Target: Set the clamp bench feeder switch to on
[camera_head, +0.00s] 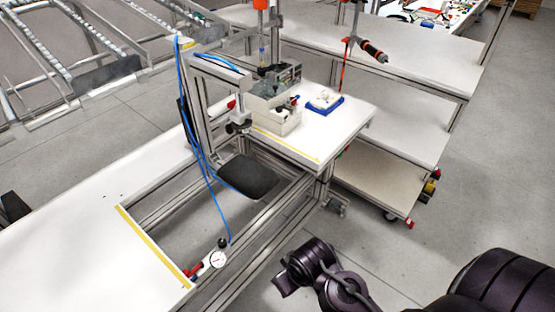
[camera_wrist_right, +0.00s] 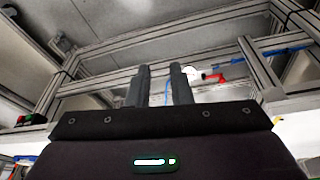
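The feeder (camera_head: 272,116), a beige box with a grey metal unit on top, stands on the white clamp bench (camera_head: 345,120) in the head view. Small red and dark parts show on and beside it. Its switch is too small to pick out, so I cannot tell its setting. My right arm comes in low at the right of the head view, well short of the feeder; its fingertips cannot be made out there. In the right wrist view my right gripper (camera_wrist_right: 160,68) has a narrow gap between its fingers and holds nothing. My left gripper is not in view.
A metal frame (camera_head: 197,95) with blue hoses stands left of the feeder. A pressure gauge (camera_head: 218,259) with a red valve sits on the lower frame. A hanging tool (camera_head: 372,50) is behind. The grey floor at right is open.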

